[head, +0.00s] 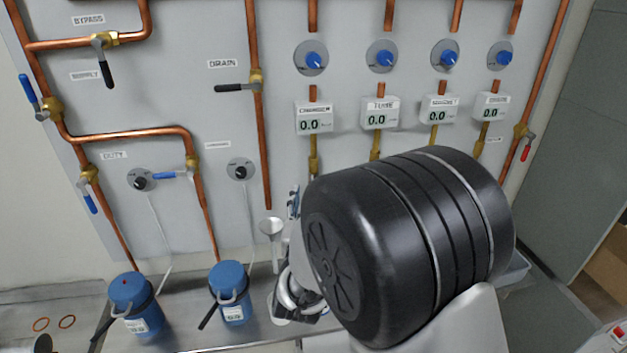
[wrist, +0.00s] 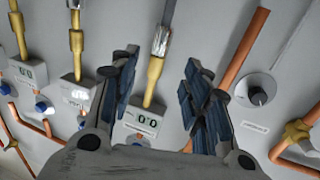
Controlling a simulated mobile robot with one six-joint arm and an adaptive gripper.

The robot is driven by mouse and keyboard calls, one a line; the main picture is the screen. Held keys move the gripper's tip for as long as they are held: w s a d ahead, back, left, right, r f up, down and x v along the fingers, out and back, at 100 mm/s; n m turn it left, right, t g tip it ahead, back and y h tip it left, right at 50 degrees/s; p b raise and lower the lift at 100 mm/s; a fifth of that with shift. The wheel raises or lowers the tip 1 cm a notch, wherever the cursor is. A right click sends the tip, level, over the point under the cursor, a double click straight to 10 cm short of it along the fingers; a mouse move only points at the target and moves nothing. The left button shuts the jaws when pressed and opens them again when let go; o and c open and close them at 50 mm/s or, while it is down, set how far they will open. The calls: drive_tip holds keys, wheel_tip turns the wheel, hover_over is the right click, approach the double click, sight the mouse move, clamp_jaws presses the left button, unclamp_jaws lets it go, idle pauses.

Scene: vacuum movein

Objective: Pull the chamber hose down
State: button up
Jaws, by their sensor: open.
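The fitting leads to the chamber gauge (wrist: 140,122), which reads 0.0. My gripper (wrist: 161,58) is open, with one dark blue-padded finger on each side of the fitting and hose in the picture. No finger visibly touches them, and I cannot tell the depth between. In the head view the chamber gauge (head: 314,117) and its brass stub (head: 314,152) show, but my black arm joint hides the hose and most of my gripper.
The copper drain pipe (head: 259,140) runs down left of the chamber line, and a black knob (head: 240,172) sits beyond it. Several other gauges line the panel to the right. Two blue canisters (head: 133,303) (head: 230,292) stand on the bench below, beside a small funnel (head: 271,228).

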drive_tip(key=w, duration=0.8)
drive_tip(key=shift+w+b, duration=0.3)
drive_tip(key=shift+a, duration=0.1)
drive_tip(key=shift+c, duration=0.5)
clamp_jaws()
